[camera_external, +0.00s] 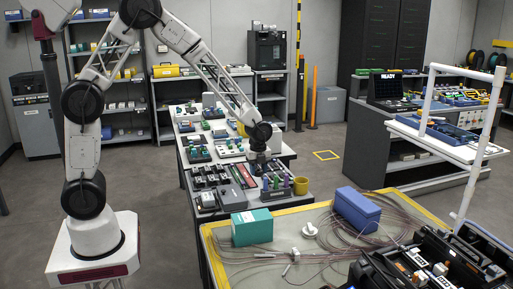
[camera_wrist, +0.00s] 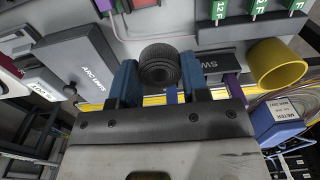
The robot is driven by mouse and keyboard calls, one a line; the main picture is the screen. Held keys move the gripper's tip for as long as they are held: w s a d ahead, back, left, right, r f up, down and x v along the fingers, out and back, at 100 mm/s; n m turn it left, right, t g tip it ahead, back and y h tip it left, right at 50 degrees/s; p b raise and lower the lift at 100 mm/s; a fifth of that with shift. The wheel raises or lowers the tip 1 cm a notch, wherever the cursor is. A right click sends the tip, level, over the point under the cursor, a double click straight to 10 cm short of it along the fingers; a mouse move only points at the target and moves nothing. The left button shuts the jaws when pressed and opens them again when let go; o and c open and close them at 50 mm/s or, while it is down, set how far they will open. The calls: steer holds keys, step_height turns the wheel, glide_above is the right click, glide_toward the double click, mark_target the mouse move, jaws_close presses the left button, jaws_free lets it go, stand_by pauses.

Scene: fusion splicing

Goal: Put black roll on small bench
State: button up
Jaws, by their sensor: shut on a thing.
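The black roll (camera_wrist: 160,64) is a ribbed dark cylinder in the wrist view, seen with its round end toward the camera. My gripper (camera_wrist: 160,74) is shut on it, with one blue finger on each side. In the external view my gripper (camera_external: 268,165) is low over the near end of the long middle table (camera_external: 232,212), and the roll cannot be made out there. I cannot tell from the wrist view whether the roll still touches the surface. The near bench (camera_external: 225,277) has a yellow edge; I cannot tell whether it is the small bench.
A yellow cup (camera_external: 301,186) stands right of my gripper; it also shows in the wrist view (camera_wrist: 277,64). Small coloured pieces crowd the table. A green box (camera_external: 252,228), a blue box (camera_external: 357,210) and loose cables lie on the near bench. A white raised shelf (camera_external: 440,140) stands at right.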

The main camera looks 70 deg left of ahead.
mark_target(258, 190)
steer(key=shift+f, duration=1.75)
steer(key=shift+f, duration=1.85)
steer(key=shift+f, duration=0.1)
steer(key=o, duration=0.9)
steer(key=shift+r, duration=6.1)
